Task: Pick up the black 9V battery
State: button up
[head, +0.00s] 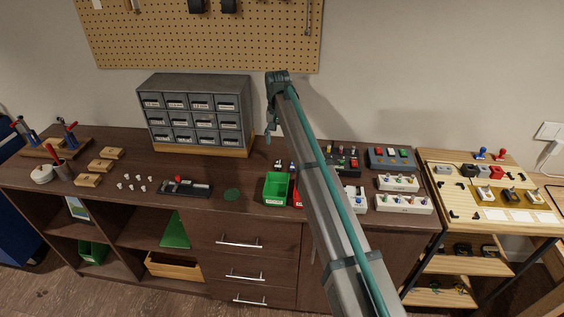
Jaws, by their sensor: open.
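My gripper (270,131) hangs at the far end of my raised arm, above the back of the dark brown cabinet top, right of the grey drawer unit. It is open; I see nothing held in it. I cannot identify the black 9V battery with certainty. A few small dark and light items (279,163) stand behind the green bin (276,189), below my gripper, too small to tell. A small black block (468,170) sits on the light wooden table at the right; I cannot tell what it is. My arm hides part of the cabinet top.
The grey drawer unit (196,111) stands left of my gripper against the wall. Several pedals, among them a blue-grey one (391,157) and white ones (403,204), crowd the right. A black tray (185,188) and wooden blocks (101,165) lie left.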

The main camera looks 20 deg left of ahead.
aim_at(278, 163)
jog(key=shift+f+p, duration=1.85)
jog(key=shift+f, duration=3.5)
grip_shut()
